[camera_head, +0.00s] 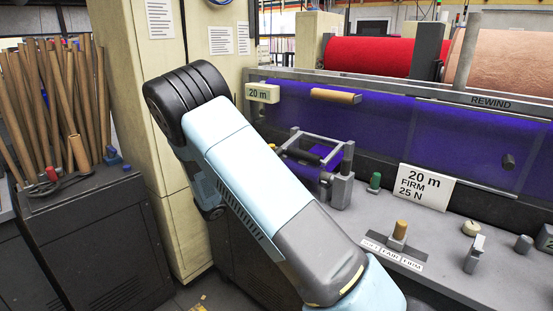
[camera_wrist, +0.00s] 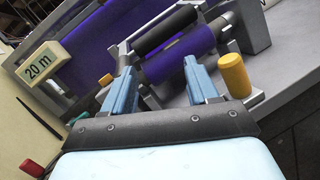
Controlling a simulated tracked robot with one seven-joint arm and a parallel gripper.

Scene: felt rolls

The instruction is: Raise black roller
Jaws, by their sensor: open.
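The black roller (camera_wrist: 166,28) lies in a grey metal frame at the top of the wrist view, parallel to a purple roller (camera_wrist: 180,58) on its near side. My gripper (camera_wrist: 163,75) is open, with its two blue fingers spread apart and pointing toward the rollers. The fingers are on the near side of the purple roller; I cannot tell whether they touch anything. In the head view, the grey roller frame (camera_head: 318,142) stands on the bench beside my arm.
An orange cylinder (camera_wrist: 235,76) stands close to the right finger. A "20 m" tag (camera_wrist: 39,66) is at left.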

